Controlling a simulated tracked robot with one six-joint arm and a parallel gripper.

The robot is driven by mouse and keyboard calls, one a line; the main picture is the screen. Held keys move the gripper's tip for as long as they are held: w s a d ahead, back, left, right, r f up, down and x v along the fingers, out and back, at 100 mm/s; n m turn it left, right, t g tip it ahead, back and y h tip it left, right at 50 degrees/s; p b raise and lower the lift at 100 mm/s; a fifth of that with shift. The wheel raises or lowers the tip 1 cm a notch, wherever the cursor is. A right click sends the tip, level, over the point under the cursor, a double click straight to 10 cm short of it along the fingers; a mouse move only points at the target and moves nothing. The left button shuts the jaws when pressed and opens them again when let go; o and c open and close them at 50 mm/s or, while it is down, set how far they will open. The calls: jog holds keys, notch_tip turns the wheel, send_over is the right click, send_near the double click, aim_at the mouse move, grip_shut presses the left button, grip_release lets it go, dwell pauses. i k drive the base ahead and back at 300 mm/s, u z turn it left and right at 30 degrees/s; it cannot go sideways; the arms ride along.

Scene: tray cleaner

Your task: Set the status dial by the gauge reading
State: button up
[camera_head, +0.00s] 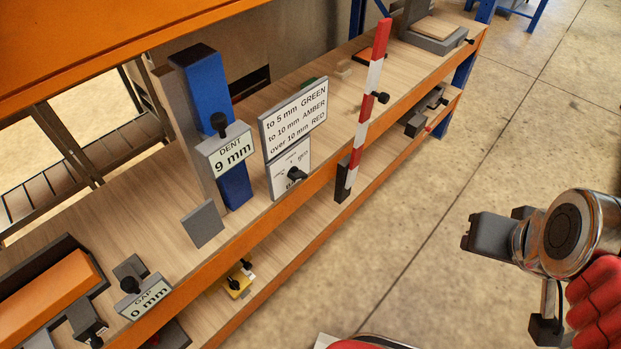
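A gauge with a label reading DENT 9 mm (230,153) sits with a black knob on a blue upright block (205,90). A white sign (294,117) beside it reads to 5 mm GREEN, to 10 mm AMBER, over 10 mm RED. Just below the sign is a white dial plate (289,166) with a black knob (296,174); its markings are small and partly covered, so its setting is unclear. A second gauge label reads GAP 0 mm (146,298) at lower left. My gripper (490,236) is at the right over the floor, far from the dial; its finger opening is unclear.
A red-and-white striped post (367,105) with a black knob stands at the bench's front edge, right of the dial. A grey plate (203,223) stands near the dent gauge. An orange block (47,296) lies at lower left. Open floor lies right of the bench.

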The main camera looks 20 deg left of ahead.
aim_at(295, 175)
jog(key=z, duration=0.05)
jog(key=k, duration=1)
jog(key=u, duration=1.6)
jog(key=i, duration=1)
jog(key=u, duration=0.05)
